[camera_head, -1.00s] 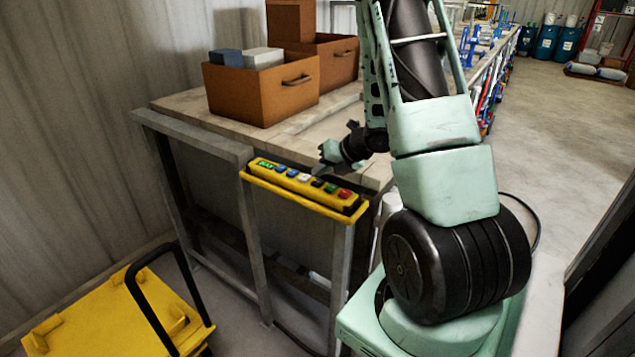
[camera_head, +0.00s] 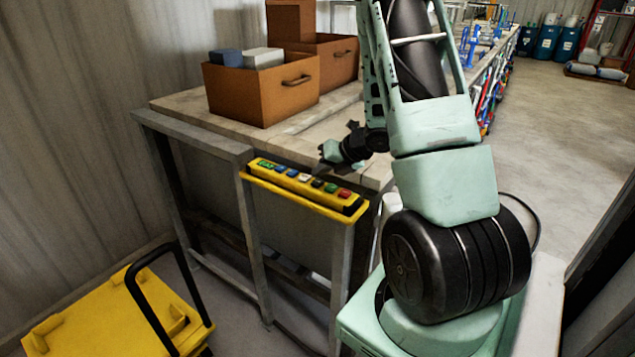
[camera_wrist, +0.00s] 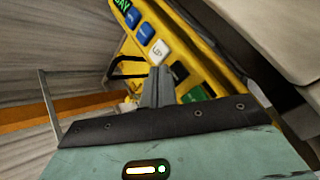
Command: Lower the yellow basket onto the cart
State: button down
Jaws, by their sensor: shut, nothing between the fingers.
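The cart (camera_head: 95,318) is a flat yellow platform with a black loop handle at the lower left of the head view. No yellow basket can be made out in these frames. A yellow button box (camera_head: 305,187) with green, blue, white, black and red buttons is fixed along the bench's front edge. My gripper (camera_head: 321,167) is just above and behind the box. In the wrist view the shut, empty fingers (camera_wrist: 158,76) point at the box, near its white button (camera_wrist: 158,50) and black button (camera_wrist: 179,71). I cannot tell whether they touch it.
The bench (camera_head: 180,105) carries a brown bin (camera_head: 262,98) holding a blue and a white block, with more brown bins behind. Metal legs stand between bench and cart. Blue drums (camera_head: 556,42) stand far back. The floor on the right is open.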

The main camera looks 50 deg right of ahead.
jog(key=shift+f, duration=0.15)
jog(key=shift+f+b, duration=0.35)
jog(key=shift+b, duration=0.3)
